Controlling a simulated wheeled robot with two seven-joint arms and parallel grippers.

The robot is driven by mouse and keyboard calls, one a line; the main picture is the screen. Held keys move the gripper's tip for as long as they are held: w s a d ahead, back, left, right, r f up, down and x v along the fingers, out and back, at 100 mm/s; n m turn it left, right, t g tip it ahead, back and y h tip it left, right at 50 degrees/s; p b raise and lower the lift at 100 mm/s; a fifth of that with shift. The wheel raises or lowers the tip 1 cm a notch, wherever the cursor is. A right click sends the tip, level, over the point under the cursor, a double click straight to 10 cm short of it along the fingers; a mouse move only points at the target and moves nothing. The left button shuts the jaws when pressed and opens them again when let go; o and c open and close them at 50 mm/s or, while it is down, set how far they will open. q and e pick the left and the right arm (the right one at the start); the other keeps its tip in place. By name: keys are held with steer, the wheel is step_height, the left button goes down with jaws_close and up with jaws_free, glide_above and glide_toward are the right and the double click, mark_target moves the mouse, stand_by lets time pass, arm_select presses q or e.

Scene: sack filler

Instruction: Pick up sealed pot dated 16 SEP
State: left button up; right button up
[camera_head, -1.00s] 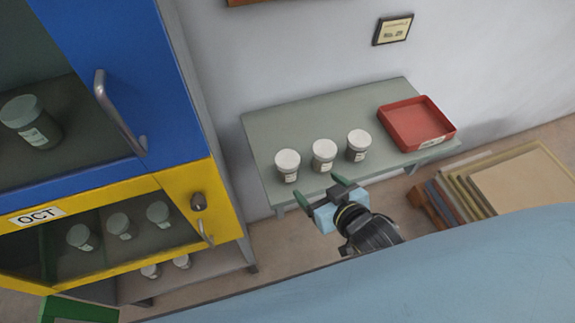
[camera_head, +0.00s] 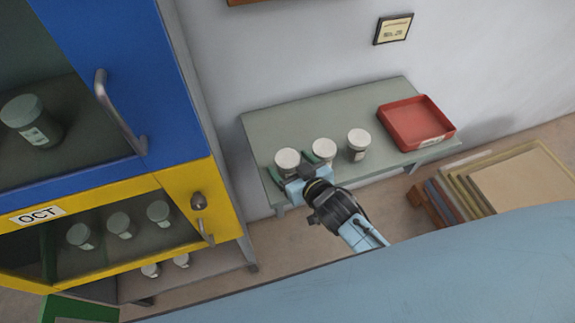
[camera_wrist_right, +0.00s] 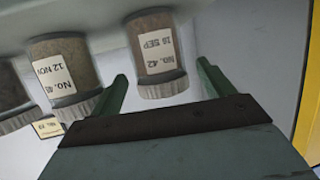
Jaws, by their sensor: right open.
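Three white-lidded pots stand in a row on a grey-green wall shelf (camera_head: 325,110). The leftmost pot (camera_head: 288,158) is the one labelled 16 SEP, No. 42, in the right wrist view (camera_wrist_right: 156,55). My right gripper (camera_head: 294,168) is open at the front of this pot. In the right wrist view its green fingers (camera_wrist_right: 162,72) lie to either side of the pot, apart from it as far as I can tell. The middle pot (camera_head: 324,149) reads 12 NOV in the wrist view (camera_wrist_right: 62,75). The right pot (camera_head: 359,142) has no readable date. My left gripper is not in view.
A red tray (camera_head: 388,124) sits on the shelf's right end. A blue and yellow cabinet (camera_head: 185,110) with more pots inside stands at the left. Stacked boards (camera_head: 520,185) lean at the right. The shelf behind the pots is clear.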

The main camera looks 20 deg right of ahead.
steer(key=shift+x, duration=1.95)
steer(key=shift+s, duration=0.1)
steer(key=shift+c, duration=0.2)
steer(key=c, duration=1)
steer(key=shift+c, duration=0.2)
